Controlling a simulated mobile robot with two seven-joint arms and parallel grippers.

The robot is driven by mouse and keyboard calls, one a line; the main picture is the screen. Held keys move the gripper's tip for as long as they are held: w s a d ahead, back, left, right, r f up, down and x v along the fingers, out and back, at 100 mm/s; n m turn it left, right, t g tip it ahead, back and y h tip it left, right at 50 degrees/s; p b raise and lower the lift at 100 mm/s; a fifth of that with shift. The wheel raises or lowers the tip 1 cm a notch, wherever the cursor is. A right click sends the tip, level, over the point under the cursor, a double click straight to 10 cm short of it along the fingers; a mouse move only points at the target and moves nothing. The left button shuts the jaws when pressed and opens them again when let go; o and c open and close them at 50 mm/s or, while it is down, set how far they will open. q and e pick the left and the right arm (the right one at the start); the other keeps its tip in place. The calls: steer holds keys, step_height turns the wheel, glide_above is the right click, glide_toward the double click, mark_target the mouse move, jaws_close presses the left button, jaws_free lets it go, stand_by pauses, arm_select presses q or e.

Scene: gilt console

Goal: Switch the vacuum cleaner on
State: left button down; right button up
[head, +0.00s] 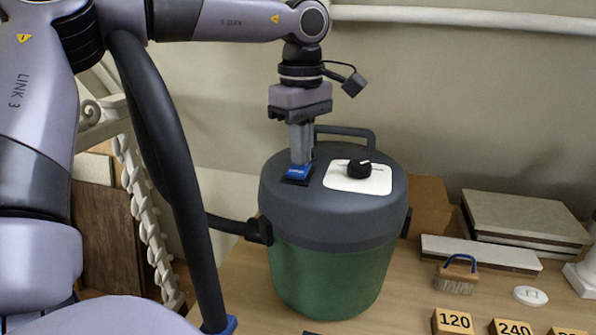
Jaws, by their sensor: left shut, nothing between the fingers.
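The vacuum cleaner (335,265) stands upright on the wooden table, with a green drum and a dark grey lid. On its lid, a blue switch (298,173) sits in a dark frame at the left. A white plate with a black knob (358,169) is to the right of it. My left gripper (301,160) points straight down, shut and empty, with its fingertips at the blue switch. Whether they touch or press it I cannot tell, as the fingers hide part of it. My right gripper is not in view.
A black hose (172,170) runs down on the left. A carry handle (348,133) stands behind the gripper on the lid. Right of the vacuum are stacked slabs (523,217), a brush (458,275), a white disc (530,295) and numbered wooden blocks (454,321).

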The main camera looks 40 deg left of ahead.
arm_select(q)
steer(key=shift+s, duration=0.1)
step_height(320, 180, up, 2)
steer(key=p, duration=0.2)
steer(key=shift+r+p, duration=0.25)
steer(key=shift+p, duration=0.05)
steer(key=shift+r, duration=2.15)
